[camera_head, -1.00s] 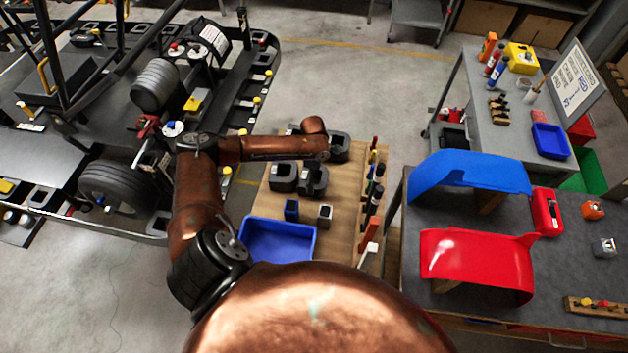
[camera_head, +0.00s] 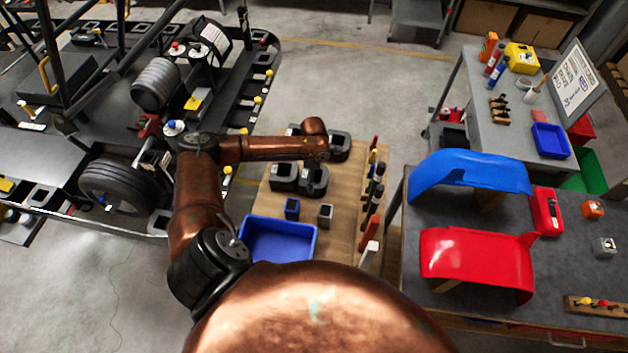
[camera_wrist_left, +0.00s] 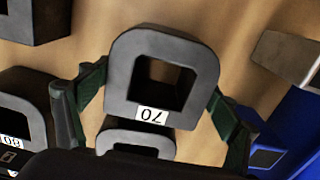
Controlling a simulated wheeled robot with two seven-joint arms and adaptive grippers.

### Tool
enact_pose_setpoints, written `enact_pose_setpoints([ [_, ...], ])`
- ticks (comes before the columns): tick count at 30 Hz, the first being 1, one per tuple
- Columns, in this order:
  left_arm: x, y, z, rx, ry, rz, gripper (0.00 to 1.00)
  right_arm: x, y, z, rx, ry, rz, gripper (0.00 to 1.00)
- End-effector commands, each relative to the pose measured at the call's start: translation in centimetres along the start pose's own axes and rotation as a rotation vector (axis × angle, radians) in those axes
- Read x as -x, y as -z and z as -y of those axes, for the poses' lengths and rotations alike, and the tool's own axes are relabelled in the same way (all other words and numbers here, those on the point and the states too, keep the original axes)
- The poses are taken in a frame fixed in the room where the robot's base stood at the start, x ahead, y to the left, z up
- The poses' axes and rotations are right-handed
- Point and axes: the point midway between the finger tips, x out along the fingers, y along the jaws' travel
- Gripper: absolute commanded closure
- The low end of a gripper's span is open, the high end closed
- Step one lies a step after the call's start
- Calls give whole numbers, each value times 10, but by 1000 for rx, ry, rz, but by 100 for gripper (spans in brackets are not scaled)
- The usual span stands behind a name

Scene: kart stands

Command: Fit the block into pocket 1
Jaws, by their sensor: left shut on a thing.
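My left gripper (camera_wrist_left: 160,85) is shut on a black D-shaped block (camera_wrist_left: 190,58) in the left wrist view, with one green-sided finger on each side of it. The block has a square opening and a white label that appears upside down and reads like 70. Another black piece with an opening (camera_wrist_left: 135,140) sits just below it in that view, partly covered. In the head view my left arm reaches over the wooden table (camera_head: 345,225), and its wrist hides the fingers. Pocket 1 cannot be made out. My right gripper is not in view.
Other black blocks (camera_head: 284,177) stand on the wooden table, with a small blue block (camera_head: 292,209), a small grey block (camera_head: 325,215) and a blue tray (camera_head: 315,240). Tools line its right edge. A kart (camera_head: 110,80) stands left; a grey bench (camera_head: 390,305) with panels stands right.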

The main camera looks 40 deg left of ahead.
Motion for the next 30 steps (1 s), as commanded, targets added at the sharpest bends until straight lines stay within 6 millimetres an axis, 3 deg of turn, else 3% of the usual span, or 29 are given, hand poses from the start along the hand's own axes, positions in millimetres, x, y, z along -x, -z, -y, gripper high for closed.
enact_pose_setpoints([
  [4, 0, -1, 0, 0, -1, 2, 57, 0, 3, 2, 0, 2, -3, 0],
  [17, 11, -1, -1, 1, -3, 3, 57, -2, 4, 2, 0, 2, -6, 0],
  [22, 36, -2, 2, -2, -3, 4, 57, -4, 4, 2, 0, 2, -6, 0],
  [30, 93, -24, 44, -5, -4, 3, 57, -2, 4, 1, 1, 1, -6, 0],
])
